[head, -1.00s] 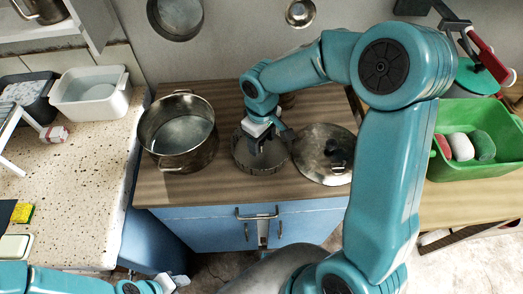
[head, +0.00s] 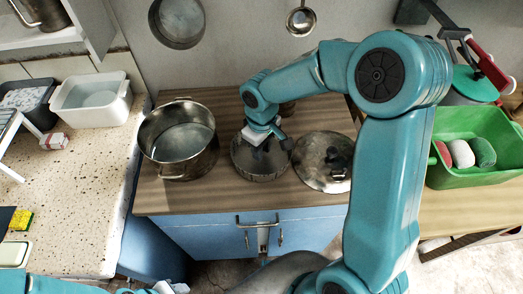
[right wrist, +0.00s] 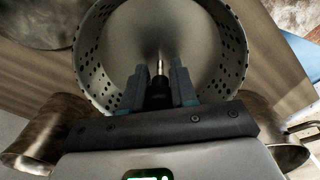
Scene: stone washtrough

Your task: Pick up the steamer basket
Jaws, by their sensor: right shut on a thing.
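The steamer basket (head: 258,172) is a round metal basket with perforated walls, on or just above the wooden counter between the pot and the lid. In the right wrist view the basket (right wrist: 232,50) shows its holed wall and a thin centre post (right wrist: 160,62). My right gripper (head: 264,146) reaches down into the basket from above. Its fingers (right wrist: 160,85) are shut on the centre post. I cannot tell whether the basket's bottom touches the counter. My left gripper (head: 170,288) shows only partly at the bottom edge; its jaws are not clear.
A large metal pot (head: 150,150) stands close on the left, and a lid with a dark knob (head: 312,172) lies close on the right. A green crate (head: 465,178) is further right. A white basin (head: 92,113) stands on the speckled counter at left.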

